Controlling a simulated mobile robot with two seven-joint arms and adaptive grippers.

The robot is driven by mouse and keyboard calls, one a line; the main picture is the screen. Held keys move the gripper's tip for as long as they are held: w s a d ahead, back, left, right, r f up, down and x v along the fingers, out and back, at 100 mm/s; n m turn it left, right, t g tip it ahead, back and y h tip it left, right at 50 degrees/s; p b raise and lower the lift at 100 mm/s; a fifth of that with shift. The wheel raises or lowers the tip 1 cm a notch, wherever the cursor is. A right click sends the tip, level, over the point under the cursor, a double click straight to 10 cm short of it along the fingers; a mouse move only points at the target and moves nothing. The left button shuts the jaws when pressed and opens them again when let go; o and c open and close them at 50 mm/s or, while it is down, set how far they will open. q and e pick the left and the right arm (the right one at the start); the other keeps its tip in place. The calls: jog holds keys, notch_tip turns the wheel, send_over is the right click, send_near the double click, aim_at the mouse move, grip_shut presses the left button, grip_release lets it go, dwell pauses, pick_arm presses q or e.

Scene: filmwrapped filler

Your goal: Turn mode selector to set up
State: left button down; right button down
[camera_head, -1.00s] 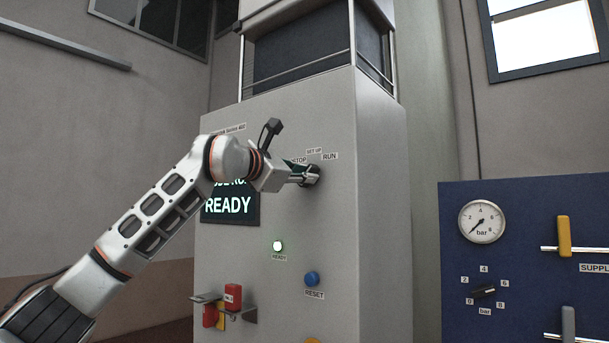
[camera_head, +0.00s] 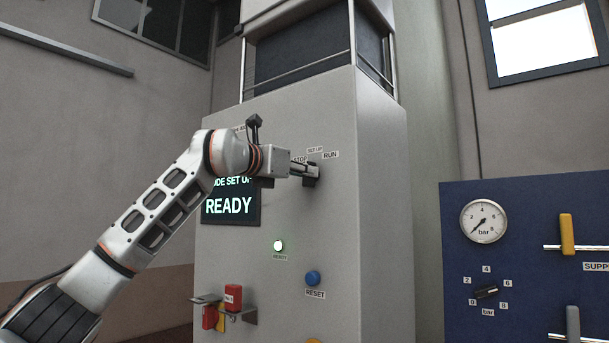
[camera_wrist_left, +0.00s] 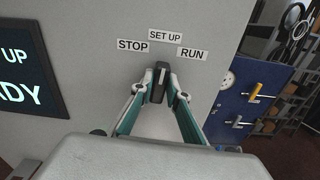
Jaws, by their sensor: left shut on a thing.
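The mode selector (camera_wrist_left: 158,84) is a black rotary knob on the grey cabinet front, under the labels STOP, SET UP and RUN. In the wrist view its bar stands nearly upright, in line with SET UP (camera_wrist_left: 165,35). My left gripper (camera_head: 308,172) is at the selector, its two fingers closed on the knob's sides. The fingers also show in the wrist view (camera_wrist_left: 159,90). In the head view the fingers and wrist cover part of the knob. The dark display (camera_head: 230,206) reads READY, with a partly hidden line above ending in SET UP. My right gripper is not in view.
Below on the cabinet are a lit READY lamp (camera_head: 278,246), a blue RESET button (camera_head: 312,278) and red padlocks (camera_head: 232,296) on a bracket. A blue panel (camera_head: 460,250) with a pressure gauge (camera_head: 483,221) stands to the right.

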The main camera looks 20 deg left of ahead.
pick_arm(q)
jog(key=shift+n, duration=0.4)
jog(key=c, duration=2)
grip_release()
jog(key=shift+o, duration=0.2)
jog(key=shift+s, duration=0.1)
jog(key=v, duration=1.2)
